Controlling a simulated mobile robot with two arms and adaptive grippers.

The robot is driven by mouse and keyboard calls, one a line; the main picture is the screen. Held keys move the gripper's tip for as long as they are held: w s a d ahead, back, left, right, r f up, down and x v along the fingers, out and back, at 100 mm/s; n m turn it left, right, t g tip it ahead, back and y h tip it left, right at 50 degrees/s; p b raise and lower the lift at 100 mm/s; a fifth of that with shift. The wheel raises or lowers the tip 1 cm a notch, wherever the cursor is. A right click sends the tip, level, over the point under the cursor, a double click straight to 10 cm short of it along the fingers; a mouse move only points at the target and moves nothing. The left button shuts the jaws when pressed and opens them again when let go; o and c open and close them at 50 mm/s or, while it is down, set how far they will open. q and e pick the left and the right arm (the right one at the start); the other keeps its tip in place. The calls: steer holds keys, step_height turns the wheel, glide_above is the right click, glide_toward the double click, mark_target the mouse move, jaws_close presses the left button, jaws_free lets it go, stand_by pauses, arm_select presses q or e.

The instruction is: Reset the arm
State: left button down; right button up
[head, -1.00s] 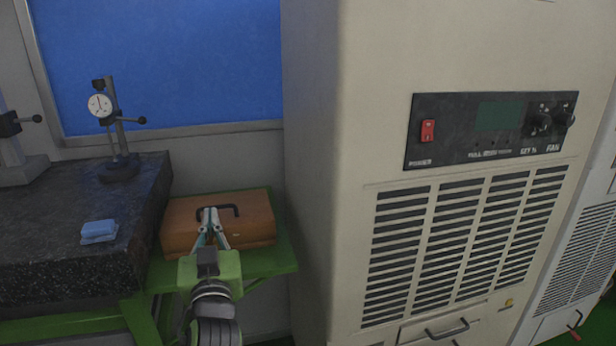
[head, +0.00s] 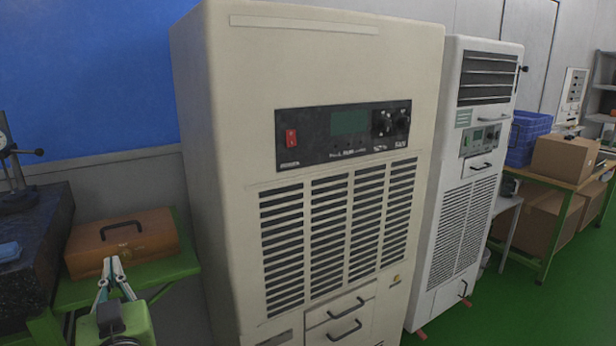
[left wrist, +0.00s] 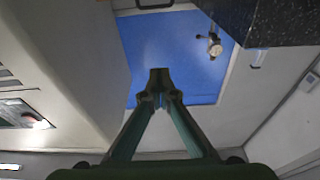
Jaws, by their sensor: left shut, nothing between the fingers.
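My left gripper (head: 116,272) is at the lower left of the head view, with its fingertips together and nothing between them. It also shows in the left wrist view (left wrist: 159,78), its fingers meeting at the tips. In the head view its tips overlap the front of a brown case (head: 122,242) with a dark handle; whether they touch it I cannot tell. My right gripper is in neither view.
A large beige cabinet (head: 228,140) with a red switch stands right of the case. A white unit (head: 461,210) stands beyond it. A dark stone table (head: 42,215) is at the left edge. Boxes sit on a bench (head: 560,183) at right. Green floor (head: 540,310) is clear at lower right.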

arm_select(q)
steer(key=w+d+f+m+g+h, duration=0.1)
steer(key=w+d+f+m+h, duration=0.15)
steer(key=f, duration=0.55)
steer(key=w+d+f+m+g+h, duration=0.1)
steer(key=d+f+h, duration=0.15)
steer(key=f, duration=0.55)
steer(key=w+d+f+m+g+h, duration=0.1)
steer(key=w+d+f+m, duration=0.15)
steer(key=f, duration=0.65)
steer(key=s+d+f+m+g+h, duration=0.1)
steer(key=s+d+f+g+h, duration=0.2)
steer(key=f, duration=0.9)
steer(key=s+d+f+g, duration=0.1)
steer(key=s+d+f, duration=0.3)
steer(key=f, duration=0.7)
steer(key=s+f+m+g+h, duration=0.15)
steer(key=s+f+g, duration=0.45)
steer(key=s+f, duration=2.1)
steer(key=s+a+f+g, duration=0.1)
steer(key=s, duration=0.8)
steer(key=s+a+f+g, duration=0.1)
steer(key=s+f+g, duration=0.1)
steer(key=s, duration=0.8)
steer(key=shift+s+a, duration=0.3)
steer(key=shift+a, duration=0.05)
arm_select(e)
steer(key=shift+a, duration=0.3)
